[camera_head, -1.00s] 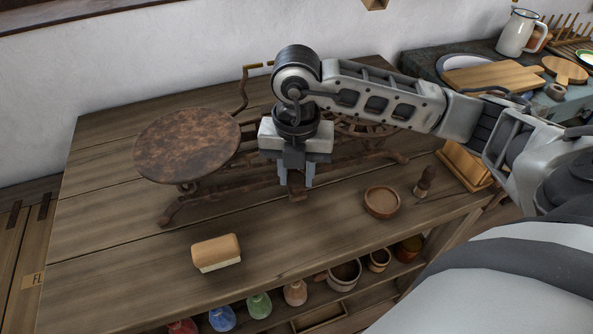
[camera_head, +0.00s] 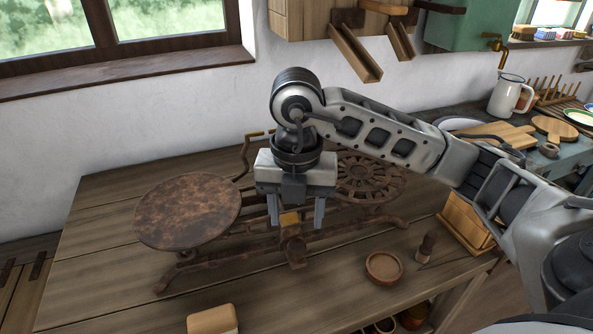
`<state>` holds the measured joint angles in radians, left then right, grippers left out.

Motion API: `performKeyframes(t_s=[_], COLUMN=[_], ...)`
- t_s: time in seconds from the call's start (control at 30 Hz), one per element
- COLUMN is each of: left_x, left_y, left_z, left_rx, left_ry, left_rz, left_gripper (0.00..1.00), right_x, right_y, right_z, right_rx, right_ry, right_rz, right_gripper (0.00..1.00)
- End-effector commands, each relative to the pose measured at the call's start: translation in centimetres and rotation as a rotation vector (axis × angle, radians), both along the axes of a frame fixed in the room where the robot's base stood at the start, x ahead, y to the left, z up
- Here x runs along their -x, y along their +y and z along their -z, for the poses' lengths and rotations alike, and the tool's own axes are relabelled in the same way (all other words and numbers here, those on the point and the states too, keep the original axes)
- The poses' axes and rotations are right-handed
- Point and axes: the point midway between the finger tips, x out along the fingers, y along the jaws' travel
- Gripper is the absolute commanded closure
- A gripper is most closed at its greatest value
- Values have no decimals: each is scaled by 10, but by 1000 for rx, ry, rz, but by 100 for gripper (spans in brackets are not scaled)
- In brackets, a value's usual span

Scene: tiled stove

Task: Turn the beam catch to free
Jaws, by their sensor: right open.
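A rusty old balance scale (camera_head: 225,262) stands on the wooden table, with a round flat plate (camera_head: 187,210) at left and an openwork plate (camera_head: 372,178) at right. My right gripper (camera_head: 297,222) points down over the middle of the scale, open, its fingers apart. A small brass-coloured piece (camera_head: 290,218) shows between the fingers, above a rusty block (camera_head: 295,252) at the scale's front. I cannot tell whether this is the beam catch or whether the fingers touch it. A bent rod with a brass tip (camera_head: 258,134) rises behind the scale. My left gripper is not in view.
A wooden bowl (camera_head: 383,267), a small brown-handled tool (camera_head: 427,246) and a wooden block-like brush (camera_head: 212,320) lie in front of the scale. A wooden box (camera_head: 467,222) stands at right. The table's left part (camera_head: 95,235) is clear.

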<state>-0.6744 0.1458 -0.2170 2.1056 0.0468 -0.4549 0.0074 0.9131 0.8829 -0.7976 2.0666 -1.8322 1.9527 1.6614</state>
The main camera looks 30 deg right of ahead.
Motion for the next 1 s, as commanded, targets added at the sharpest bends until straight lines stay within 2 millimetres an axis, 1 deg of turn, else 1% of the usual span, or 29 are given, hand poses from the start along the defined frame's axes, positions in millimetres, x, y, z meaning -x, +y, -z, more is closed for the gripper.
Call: performKeyframes(t_s=[0.03, 0.1, 0.2, 0.3, 0.4, 0.57, 1.0], left_x=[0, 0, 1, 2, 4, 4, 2], left_y=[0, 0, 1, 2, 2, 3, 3], left_z=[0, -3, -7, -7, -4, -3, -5], left_rx=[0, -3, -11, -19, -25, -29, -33], left_ry=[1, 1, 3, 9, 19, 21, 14], left_rz=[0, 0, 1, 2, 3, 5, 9], left_gripper=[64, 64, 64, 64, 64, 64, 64], right_x=[-1, -1, -1, -1, -1, 0, 0], right_y=[0, 0, -1, 0, 0, 0, 0], right_z=[-15, -34, -57, -72, -83, -90, -89], right_rx=[-1, 1, 2, 1, 1, 1, 0], right_ry=[-8, -7, -6, -4, -3, -1, 0], right_rz=[0, 0, 1, 1, 2, 2, 1], right_gripper=[48, 48, 48, 48, 48, 48, 48])
